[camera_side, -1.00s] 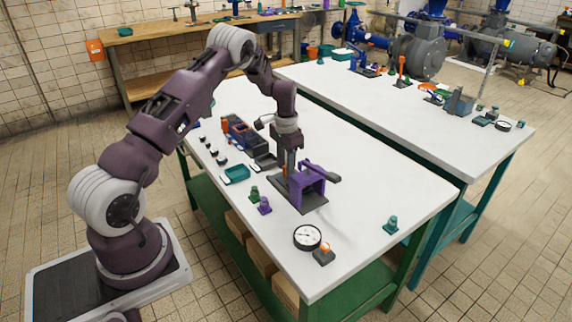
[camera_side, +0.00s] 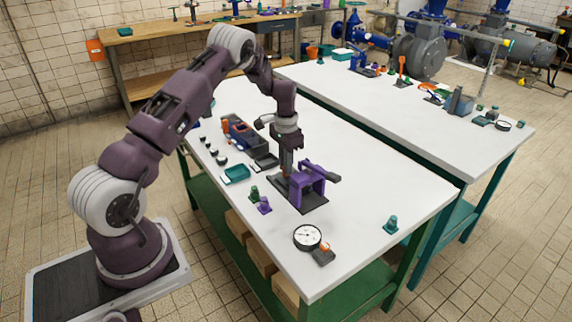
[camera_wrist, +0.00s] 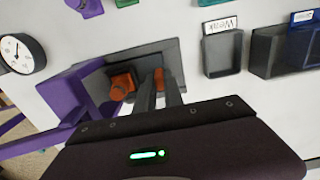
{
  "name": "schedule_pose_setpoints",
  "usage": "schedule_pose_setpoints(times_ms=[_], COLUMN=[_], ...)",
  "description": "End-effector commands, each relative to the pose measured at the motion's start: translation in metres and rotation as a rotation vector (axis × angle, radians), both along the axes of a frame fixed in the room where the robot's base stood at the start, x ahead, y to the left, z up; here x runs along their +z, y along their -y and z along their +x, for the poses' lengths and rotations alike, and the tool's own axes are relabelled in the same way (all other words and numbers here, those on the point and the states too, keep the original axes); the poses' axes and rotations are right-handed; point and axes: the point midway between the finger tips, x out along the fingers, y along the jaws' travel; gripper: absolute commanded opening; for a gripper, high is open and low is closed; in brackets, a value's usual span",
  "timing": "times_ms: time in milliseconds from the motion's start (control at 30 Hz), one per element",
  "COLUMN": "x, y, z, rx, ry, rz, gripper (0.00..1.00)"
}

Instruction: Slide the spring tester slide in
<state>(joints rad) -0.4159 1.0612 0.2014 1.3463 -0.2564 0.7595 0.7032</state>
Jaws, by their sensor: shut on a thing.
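The spring tester stands on the white bench with a purple frame (camera_side: 308,180) on a dark base plate (camera_side: 312,208) and a lever to the right. In the wrist view its purple frame (camera_wrist: 75,98) is at left and its grey base (camera_wrist: 183,48) runs behind my fingers. An orange round part (camera_wrist: 121,86) sits between frame and fingers. My gripper (camera_side: 286,174) is low over the base's left end. In the wrist view my gripper (camera_wrist: 158,84) is shut on a small orange handle (camera_wrist: 159,78) of the slide, mostly hidden by the fingers.
A dial gauge (camera_side: 307,237) and a small block (camera_side: 323,256) lie in front. Green (camera_side: 254,193) and purple (camera_side: 264,206) pieces stand close left of the tester. A teal tray (camera_side: 236,175) and dark tray (camera_side: 265,162) lie behind. The bench's right side is mostly clear.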

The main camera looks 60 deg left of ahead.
Motion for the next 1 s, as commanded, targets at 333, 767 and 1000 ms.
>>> schedule_pose_setpoints(times_ms=[333, 767, 1000], x=[0.001, 0.001, 0.001], y=[0.0, 0.018, 0.049], z=[0.0, 0.001, 0.001], rx=[0.0, -0.002, -0.001], ry=[0.001, 0.001, 0.003], rz=[0.001, 0.0, 0.0], gripper=[0.0, 0.0, 0.0])
